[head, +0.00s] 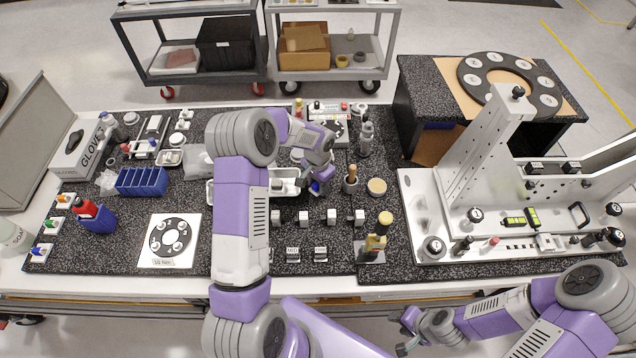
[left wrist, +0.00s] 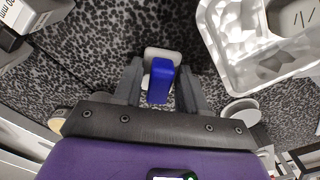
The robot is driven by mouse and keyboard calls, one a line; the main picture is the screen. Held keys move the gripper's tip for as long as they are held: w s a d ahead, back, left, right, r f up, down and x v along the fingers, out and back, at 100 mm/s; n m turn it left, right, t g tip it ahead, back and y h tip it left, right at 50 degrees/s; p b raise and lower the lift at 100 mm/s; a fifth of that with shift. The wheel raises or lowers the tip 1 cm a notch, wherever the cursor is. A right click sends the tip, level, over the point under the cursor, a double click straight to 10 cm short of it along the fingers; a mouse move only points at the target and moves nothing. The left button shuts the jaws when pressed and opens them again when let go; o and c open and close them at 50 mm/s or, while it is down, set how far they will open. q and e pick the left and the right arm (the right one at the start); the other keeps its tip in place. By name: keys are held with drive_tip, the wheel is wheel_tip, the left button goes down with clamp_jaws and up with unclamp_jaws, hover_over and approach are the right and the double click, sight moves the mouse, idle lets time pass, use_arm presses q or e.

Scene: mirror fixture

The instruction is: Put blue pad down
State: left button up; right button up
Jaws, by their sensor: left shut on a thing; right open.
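The blue pad (left wrist: 160,82) is held between the two dark fingers of my left gripper (left wrist: 160,88) in the left wrist view. A pale rounded piece (left wrist: 163,54) shows at its far end. In the head view, a little of the blue pad (head: 316,187) shows at the tip of my left gripper (head: 312,184), over the middle of the dark speckled bench. I cannot tell whether the pad touches the surface. My right gripper (head: 405,336) is open and empty, in front of the bench at the lower right.
A white tray (left wrist: 218,58) lies close right of the left gripper in the wrist view. Small labelled blocks (head: 304,217) and a brush holder (head: 350,180) stand near it. A blue bin (head: 142,181) is at left. The large white fixture (head: 410,205) fills the right.

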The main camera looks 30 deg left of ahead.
use_arm(q)
drive_tip(key=shift+f, duration=0.2)
drive_tip(key=o, duration=1)
drive_tip(key=shift+r, duration=0.15)
wheel_tip(320, 180, up, 12)
drive_tip(key=shift+r, duration=0.1)
